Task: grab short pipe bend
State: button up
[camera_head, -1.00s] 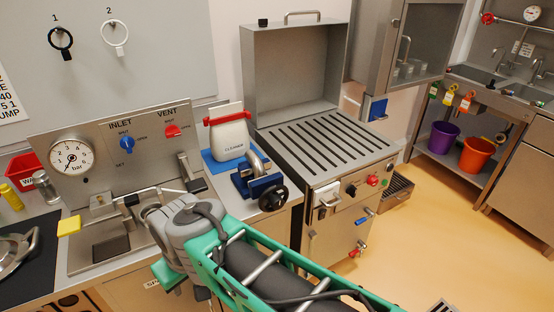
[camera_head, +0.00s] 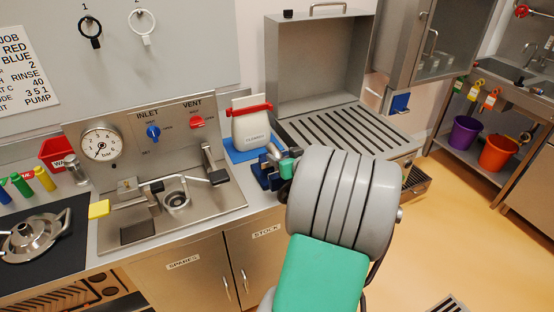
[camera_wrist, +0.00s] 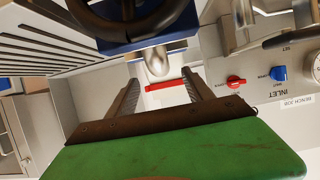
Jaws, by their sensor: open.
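A short silver pipe bend (camera_wrist: 158,62) is held in a blue vise (camera_wrist: 150,48) with a black handwheel (camera_wrist: 125,18), all upside down in the wrist view. In the head view the vise (camera_head: 262,176) stands on the bench, and my arm hides most of the bend and the handwheel. My gripper (camera_wrist: 163,92) is open and empty, its two fingers apart. In the wrist view the bend's rounded end shows just beyond the gap between the fingertips. I cannot tell whether they touch it.
A white cleaner container (camera_head: 252,126) with a red clamp stands on a blue mat just behind the vise. The slotted hopper table (camera_head: 345,135) with its raised lid lies to the right. The valve panel (camera_head: 150,135) and sink plate are left.

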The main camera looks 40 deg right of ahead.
aim_at(280, 154)
jog(key=p+x, duration=0.1)
jog(key=x, duration=0.3)
jog(key=shift+w+f, duration=0.2)
jog(key=shift+f, duration=0.1)
grip_shut()
dwell(0.3)
